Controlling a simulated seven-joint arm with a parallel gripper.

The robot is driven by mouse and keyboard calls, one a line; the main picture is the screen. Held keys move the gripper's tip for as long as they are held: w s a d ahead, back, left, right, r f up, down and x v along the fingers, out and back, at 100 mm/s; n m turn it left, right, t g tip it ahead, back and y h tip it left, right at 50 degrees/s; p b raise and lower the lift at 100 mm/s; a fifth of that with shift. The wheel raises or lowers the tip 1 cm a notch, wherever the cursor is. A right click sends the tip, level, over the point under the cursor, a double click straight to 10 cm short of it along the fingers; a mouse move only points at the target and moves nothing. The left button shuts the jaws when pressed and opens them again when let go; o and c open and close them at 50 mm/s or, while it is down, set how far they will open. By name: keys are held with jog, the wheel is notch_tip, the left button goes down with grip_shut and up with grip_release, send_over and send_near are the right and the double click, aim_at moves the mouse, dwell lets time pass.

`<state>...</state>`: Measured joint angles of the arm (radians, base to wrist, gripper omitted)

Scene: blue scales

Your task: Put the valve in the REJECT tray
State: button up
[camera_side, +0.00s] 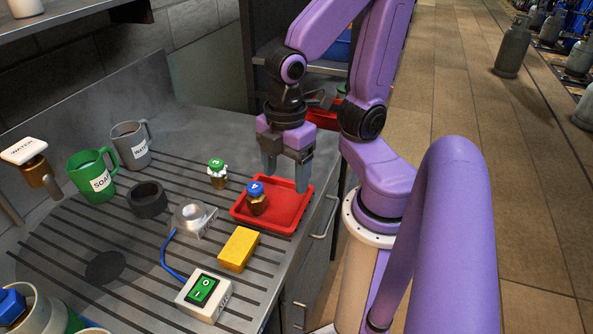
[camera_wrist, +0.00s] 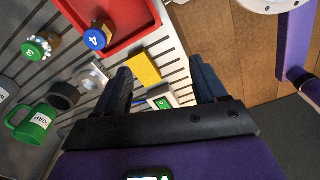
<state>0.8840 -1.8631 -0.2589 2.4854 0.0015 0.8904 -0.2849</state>
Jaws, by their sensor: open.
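A valve with a blue cap marked 4 (camera_side: 257,200) stands in a red tray (camera_side: 292,216); it also shows in the wrist view (camera_wrist: 96,38) near the rim of the tray (camera_wrist: 140,12). A second valve, with a green cap marked 3 (camera_side: 217,173), stands on the slatted steel worktop left of the tray; it also shows in the wrist view (camera_wrist: 38,48). No REJECT lettering can be read on the tray. My gripper (camera_side: 286,182) is open and empty, fingers pointing down, above the tray's back part. Its fingers also show in the wrist view (camera_wrist: 161,88).
A yellow block (camera_side: 239,249), a switch box (camera_side: 204,295) and a metal fixture (camera_side: 192,218) stand in front and left of the tray. A black ring (camera_side: 147,199), a green SOAP mug (camera_side: 92,175) and a grey mug (camera_side: 132,145) stand farther left. Another red item (camera_side: 323,116) is partly hidden behind my gripper.

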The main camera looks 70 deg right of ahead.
jog(key=shift+s+a+r+m, duration=0.1)
jog(key=shift+s+r+m, duration=0.05)
jog(key=shift+s+m, duration=0.4)
jog(key=shift+s+a+r+m, duration=0.1)
jog(key=shift+s+m, duration=0.25)
jog(key=shift+s, duration=0.35)
dwell(0.4)
